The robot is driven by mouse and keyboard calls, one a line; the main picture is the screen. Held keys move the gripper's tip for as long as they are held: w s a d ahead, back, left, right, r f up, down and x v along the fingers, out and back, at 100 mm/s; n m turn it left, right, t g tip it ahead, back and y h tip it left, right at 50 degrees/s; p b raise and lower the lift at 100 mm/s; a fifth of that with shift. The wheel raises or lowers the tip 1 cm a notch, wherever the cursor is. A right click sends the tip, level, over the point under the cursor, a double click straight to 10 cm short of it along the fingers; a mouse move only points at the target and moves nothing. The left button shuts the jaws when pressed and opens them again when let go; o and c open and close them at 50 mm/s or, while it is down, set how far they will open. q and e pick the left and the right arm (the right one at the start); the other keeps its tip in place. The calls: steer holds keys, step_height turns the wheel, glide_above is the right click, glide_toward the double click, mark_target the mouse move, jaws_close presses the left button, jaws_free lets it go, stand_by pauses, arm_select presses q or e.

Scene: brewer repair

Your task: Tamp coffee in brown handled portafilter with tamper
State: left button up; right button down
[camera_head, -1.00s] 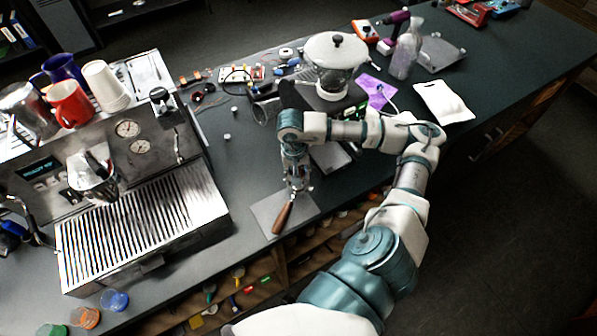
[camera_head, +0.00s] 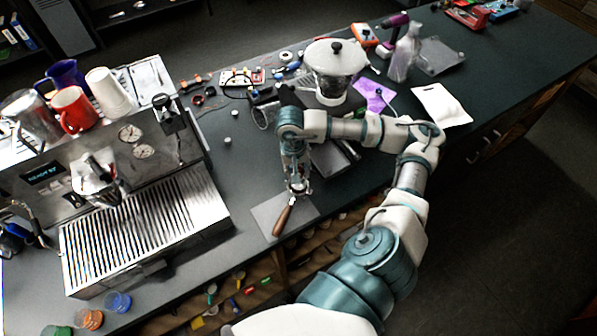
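The brown handled portafilter (camera_head: 283,220) lies on a grey mat (camera_head: 268,213) near the counter's front edge, its handle toward the front. My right gripper (camera_head: 299,186) points straight down over the portafilter's head, close to or touching it. The fingers and the basket overlap here, so I cannot tell whether the gripper is open or shut. The tamper is not clearly distinguishable; it may be hidden at the fingers. Coffee in the basket cannot be seen. My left gripper is not in view.
The espresso machine (camera_head: 145,215) stands on the left, with cups on top, including a red mug (camera_head: 73,110). A glass jar with a white lid (camera_head: 335,70) stands behind my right forearm. Small parts litter the back. The counter (camera_head: 232,165) between machine and mat is mostly clear.

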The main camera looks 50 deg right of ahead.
steer(key=shift+r+p, duration=1.4)
steer(key=shift+r, duration=1.15)
steer(key=shift+f, duration=0.1)
